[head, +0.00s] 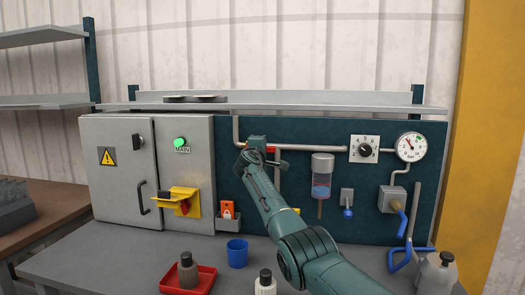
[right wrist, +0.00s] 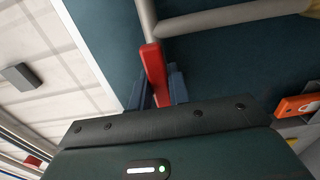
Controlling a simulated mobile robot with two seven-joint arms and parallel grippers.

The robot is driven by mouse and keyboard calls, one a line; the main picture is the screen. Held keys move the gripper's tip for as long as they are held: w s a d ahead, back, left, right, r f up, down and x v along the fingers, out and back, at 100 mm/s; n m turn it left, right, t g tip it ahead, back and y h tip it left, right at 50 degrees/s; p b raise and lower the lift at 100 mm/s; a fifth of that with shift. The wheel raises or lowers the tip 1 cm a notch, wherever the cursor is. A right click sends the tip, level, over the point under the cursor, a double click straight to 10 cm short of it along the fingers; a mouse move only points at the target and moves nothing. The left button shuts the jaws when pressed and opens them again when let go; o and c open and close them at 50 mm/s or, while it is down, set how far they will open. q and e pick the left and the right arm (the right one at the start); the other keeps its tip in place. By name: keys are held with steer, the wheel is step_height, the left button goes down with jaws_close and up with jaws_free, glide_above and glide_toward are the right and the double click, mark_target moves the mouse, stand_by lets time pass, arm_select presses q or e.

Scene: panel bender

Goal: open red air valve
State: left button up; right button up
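The red air valve's lever (right wrist: 154,72) shows in the right wrist view at a bend of the grey pipe (right wrist: 220,20). It sits roughly at right angles to the pipe run going right. In the head view only a small red piece (head: 270,149) shows beside my gripper; the rest is hidden. My right gripper (head: 256,152) is up against the dark panel at the pipe. In the right wrist view its blue fingers (right wrist: 160,90) lie close against both sides of the lever and look shut on it. My left gripper is not in view.
A grey cabinet (head: 125,200) with a yellow-and-red switch (head: 181,201) stands left of the valve. A pressure gauge (head: 411,147) and dial (head: 364,149) are at right. The bench holds a red tray (head: 205,278), blue cup (head: 237,253) and bottles (head: 265,284). A shelf (head: 300,103) runs above.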

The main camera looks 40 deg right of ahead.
steer(key=o, duration=0.4)
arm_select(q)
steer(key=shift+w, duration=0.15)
arm_select(e)
steer(key=shift+o, duration=0.3)
steer(key=shift+a, duration=0.1)
arm_select(q)
steer(key=b, duration=0.1)
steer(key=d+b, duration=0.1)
steer(key=b, duration=0.1)
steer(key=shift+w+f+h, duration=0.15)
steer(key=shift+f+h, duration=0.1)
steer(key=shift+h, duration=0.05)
arm_select(e)
steer(key=v, duration=1.3)
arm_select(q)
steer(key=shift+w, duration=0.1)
